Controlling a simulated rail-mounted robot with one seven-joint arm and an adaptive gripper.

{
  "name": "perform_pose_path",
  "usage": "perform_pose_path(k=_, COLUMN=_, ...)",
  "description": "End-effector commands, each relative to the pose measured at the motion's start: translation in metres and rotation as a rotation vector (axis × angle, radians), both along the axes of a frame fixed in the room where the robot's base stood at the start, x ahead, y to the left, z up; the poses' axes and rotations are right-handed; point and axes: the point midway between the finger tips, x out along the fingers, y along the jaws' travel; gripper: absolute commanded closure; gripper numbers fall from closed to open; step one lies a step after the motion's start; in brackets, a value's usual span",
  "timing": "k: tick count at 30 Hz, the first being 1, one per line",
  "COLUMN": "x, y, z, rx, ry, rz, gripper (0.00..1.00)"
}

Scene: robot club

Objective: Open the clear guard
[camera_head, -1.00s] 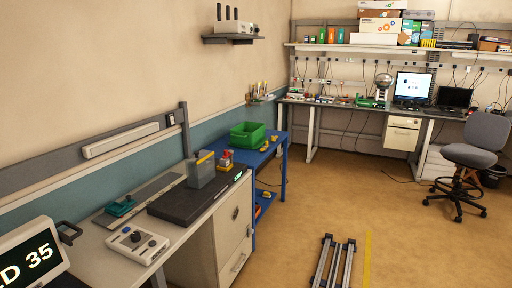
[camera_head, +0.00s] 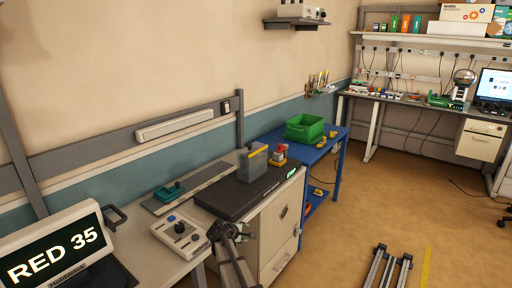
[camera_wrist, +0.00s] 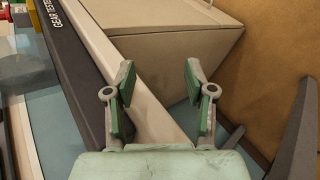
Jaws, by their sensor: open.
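The clear guard (camera_head: 254,165) is a greyish see-through box with a yellow strip along its top. It stands on the black gear tester base (camera_head: 232,198) on the bench and looks shut. What is inside it is hard to make out. My gripper (camera_head: 240,233) is in front of the bench's front edge, to the right of the control box and apart from the guard. In the wrist view my gripper (camera_wrist: 158,85) is open with nothing between its green-padded fingers. The gear tester base (camera_wrist: 75,60) crosses the left of that view.
A red and yellow item (camera_head: 279,154) stands right of the guard. A control box with knobs (camera_head: 180,236) and a teal item (camera_head: 170,191) lie to the left. A RED 35 display (camera_head: 55,252) stands at front left. A green bin (camera_head: 305,128) sits on the blue table.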

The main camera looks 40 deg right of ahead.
Motion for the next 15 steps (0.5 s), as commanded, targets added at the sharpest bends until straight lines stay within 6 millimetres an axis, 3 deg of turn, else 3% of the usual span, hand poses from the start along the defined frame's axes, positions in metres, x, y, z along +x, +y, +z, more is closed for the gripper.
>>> perform_pose_path(k=5, x=0.044, y=-0.044, z=0.069, rx=-0.2, ry=0.052, rz=0.131, gripper=0.45)
perform_pose_path(k=8, x=0.078, y=-0.072, z=0.127, rx=-0.401, ry=0.152, rz=0.262, gripper=0.45)
perform_pose_path(k=15, x=0.139, y=-0.095, z=0.227, rx=-0.895, ry=0.567, rz=0.578, gripper=0.45)
